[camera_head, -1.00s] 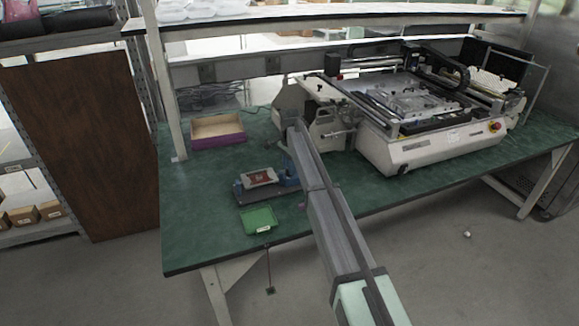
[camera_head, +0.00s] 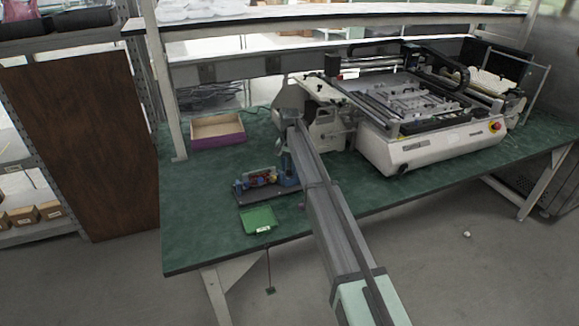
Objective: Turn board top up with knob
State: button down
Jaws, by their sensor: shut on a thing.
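The board (camera_head: 261,178) sits in a low blue fixture (camera_head: 288,172) on the green bench. It is tilted, with its face turned away from level, and small red, yellow and blue parts show along it. My gripper (camera_head: 287,152) is at the right end of the fixture, just left of my long grey arm. It is shut on the knob at that end. The knob and the fingertips are too small and too covered to make out clearly.
An open purple-sided box (camera_head: 217,131) stands behind. A large white machine (camera_head: 430,130) fills the right of the bench (camera_head: 190,230). The bench's left side is clear.

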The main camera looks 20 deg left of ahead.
jog(key=n, duration=0.5)
jog(key=shift+n, duration=2.5)
jog(key=c, duration=0.9)
grip_release()
jog(key=shift+o, duration=0.2)
jog(key=shift+s, duration=0.1)
